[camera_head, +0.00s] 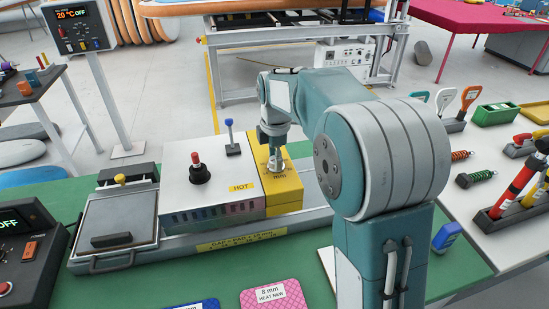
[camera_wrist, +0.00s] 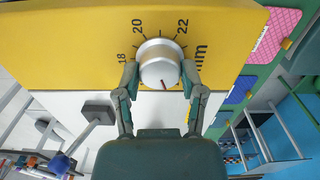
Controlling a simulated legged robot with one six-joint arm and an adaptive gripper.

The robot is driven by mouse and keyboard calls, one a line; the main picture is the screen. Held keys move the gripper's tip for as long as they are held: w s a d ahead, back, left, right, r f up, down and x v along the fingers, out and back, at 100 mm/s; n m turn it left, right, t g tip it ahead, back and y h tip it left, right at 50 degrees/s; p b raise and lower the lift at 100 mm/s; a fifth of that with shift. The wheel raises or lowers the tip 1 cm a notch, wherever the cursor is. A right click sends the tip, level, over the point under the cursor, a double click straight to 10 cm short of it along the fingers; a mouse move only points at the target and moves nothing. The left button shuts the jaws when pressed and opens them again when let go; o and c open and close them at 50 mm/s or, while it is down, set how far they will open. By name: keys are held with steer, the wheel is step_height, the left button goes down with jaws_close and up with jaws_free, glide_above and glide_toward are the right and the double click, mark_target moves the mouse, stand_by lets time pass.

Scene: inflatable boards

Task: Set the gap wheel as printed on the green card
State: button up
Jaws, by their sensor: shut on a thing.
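The gap wheel (camera_wrist: 158,62) is a silver round knob on the yellow block (camera_wrist: 70,40). Printed marks 18, 20 and 22 with "mm" run around its far side. A small red line on the knob points down in the wrist view, towards my gripper's palm. My gripper (camera_wrist: 159,76) is shut on the wheel, one finger on each side. In the head view my gripper (camera_head: 273,158) stands over the yellow block (camera_head: 284,195), partly covering the wheel. I cannot make out a green card in either view.
A white box marked HOT (camera_head: 205,180) with a red-topped knob and a blue-topped lever adjoins the yellow block. A hinged plate (camera_head: 115,225) lies left. A pink pad labelled 8 mm (camera_head: 273,298) lies in front.

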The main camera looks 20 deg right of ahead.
steer(key=shift+d+f+n, duration=0.1)
steer(key=shift+f+n, duration=0.05)
steer(key=shift+n, duration=0.95)
steer(key=o, duration=1.2)
steer(key=shift+c, duration=0.2)
step_height(320, 180, up, 12)
steer(key=shift+w, duration=0.15)
